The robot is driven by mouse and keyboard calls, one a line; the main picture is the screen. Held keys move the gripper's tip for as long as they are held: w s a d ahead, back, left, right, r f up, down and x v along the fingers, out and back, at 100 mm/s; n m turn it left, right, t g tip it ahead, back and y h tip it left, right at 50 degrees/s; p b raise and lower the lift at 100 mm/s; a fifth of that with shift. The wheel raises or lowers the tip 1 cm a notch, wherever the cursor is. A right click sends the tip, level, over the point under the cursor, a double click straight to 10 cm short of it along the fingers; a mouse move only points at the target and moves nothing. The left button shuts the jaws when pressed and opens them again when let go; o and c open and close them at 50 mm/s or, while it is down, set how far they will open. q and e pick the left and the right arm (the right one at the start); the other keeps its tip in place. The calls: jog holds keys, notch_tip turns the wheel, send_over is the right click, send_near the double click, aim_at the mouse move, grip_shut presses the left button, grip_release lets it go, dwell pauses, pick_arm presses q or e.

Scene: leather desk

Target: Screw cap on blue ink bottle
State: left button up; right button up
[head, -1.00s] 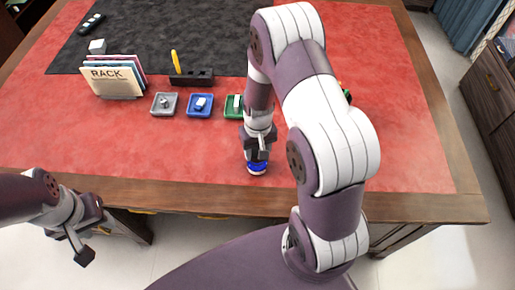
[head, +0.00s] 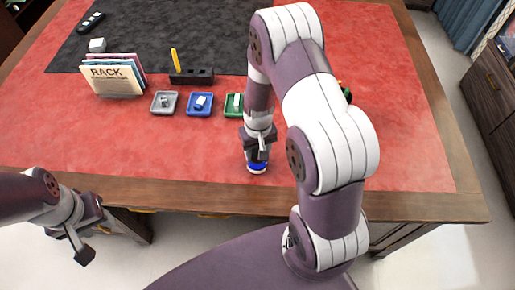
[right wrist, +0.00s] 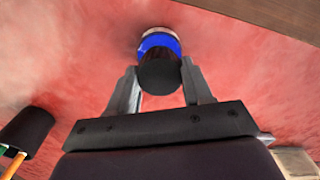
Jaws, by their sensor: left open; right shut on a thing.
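The blue ink bottle (head: 258,167) stands upright on the red desk top near the front edge, below my right gripper (head: 257,150). In the right wrist view, the bottle (right wrist: 160,41) shows blue with a pale rim, just beyond a dark round cap (right wrist: 159,76). My right gripper (right wrist: 161,78) is shut on the cap, a finger on each side. The cap appears to be at the bottle's top; the exact contact and thread are hidden. My left gripper (head: 84,252) is open and empty, off the desk's front left edge.
Grey (head: 164,112), blue (head: 199,114) and green (head: 233,115) trays with small items sit behind the bottle. A pen holder (head: 192,78) and a file rack (head: 113,84) stand further back. A dark cup (right wrist: 27,130) shows in the right wrist view. The desk left of the bottle is clear.

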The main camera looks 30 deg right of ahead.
jog(key=shift+f, duration=0.35)
dwell(1.2)
jog(key=o, duration=1.1)
jog(key=shift+r, duration=0.1)
